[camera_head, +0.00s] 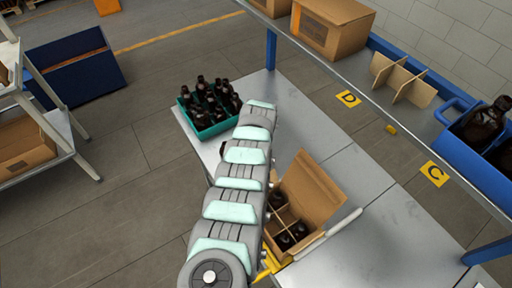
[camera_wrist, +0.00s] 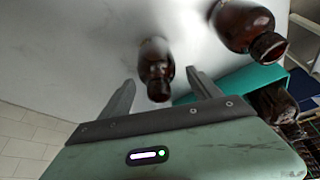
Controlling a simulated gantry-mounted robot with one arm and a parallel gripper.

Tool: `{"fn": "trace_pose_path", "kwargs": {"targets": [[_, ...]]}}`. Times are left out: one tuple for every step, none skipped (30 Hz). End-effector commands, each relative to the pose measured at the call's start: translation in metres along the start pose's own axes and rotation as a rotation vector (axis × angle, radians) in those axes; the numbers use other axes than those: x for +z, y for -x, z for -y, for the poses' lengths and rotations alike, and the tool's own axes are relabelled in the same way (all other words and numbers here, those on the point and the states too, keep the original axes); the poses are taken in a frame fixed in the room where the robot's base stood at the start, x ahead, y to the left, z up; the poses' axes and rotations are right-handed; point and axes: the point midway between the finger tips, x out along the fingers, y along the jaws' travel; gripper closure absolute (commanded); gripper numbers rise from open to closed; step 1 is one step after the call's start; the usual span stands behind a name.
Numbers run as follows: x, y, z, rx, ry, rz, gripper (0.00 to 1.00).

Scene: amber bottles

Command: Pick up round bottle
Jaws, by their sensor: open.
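In the wrist view my gripper (camera_wrist: 161,79) is open, one finger on each side of a small amber bottle (camera_wrist: 156,62). The bottle's dark neck points toward the palm, and a gap shows on both sides, so it is not gripped. A larger, rounder-looking amber bottle (camera_wrist: 240,24) is to the right, outside the fingers. I cannot tell for certain which one is the round bottle. In the head view my arm hides the gripper and most of what is near it; a small dark bit (camera_head: 222,148) shows at the arm's left edge.
A teal crate (camera_head: 216,129) full of dark bottles stands at the table's far end; its edge (camera_wrist: 240,80) is right of my fingers. An open cardboard box (camera_head: 318,187) with dividers and bottles is right of my arm. A shelf holds a blue bin (camera_head: 484,172) with bottles.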

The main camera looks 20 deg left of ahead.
Motion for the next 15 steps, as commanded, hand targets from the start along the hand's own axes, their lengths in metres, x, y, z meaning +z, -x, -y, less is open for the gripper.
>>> {"fn": "trace_pose_path", "kwargs": {"targets": [[0.0021,-0.0091,-0.002,0.0,-0.003,-0.001,0.27],[0.0017,-0.0102,-0.0016,0.001,-0.002,-0.001,0.27],[0.0009,-0.0111,-0.0009,0.001,-0.001,-0.002,0.27],[0.0003,-0.0113,-0.0012,0.001,-0.001,-0.002,0.27],[0.0,-0.0114,-0.0015,0.002,-0.001,-0.003,0.27],[-0.0006,-0.0112,-0.0015,0.002,-0.001,-0.003,0.27],[-0.0007,-0.0111,-0.0014,0.002,0.0,-0.003,0.27],[-0.0009,-0.0108,-0.0013,0.002,0.0,-0.003,0.27],[-0.0012,-0.0104,-0.0011,0.002,0.0,-0.003,0.27],[-0.0012,-0.0102,-0.001,0.002,0.0,-0.002,0.27],[-0.0012,-0.01,-0.001,0.002,0.0,-0.002,0.27],[-0.0011,-0.01,-0.001,0.002,0.0,-0.002,0.27],[-0.0011,-0.01,-0.001,0.002,0.0,-0.002,0.27],[-0.001,-0.01,-0.001,0.002,0.0,-0.002,0.27],[-0.0009,-0.0101,-0.001,0.002,0.0,-0.002,0.31]]}}
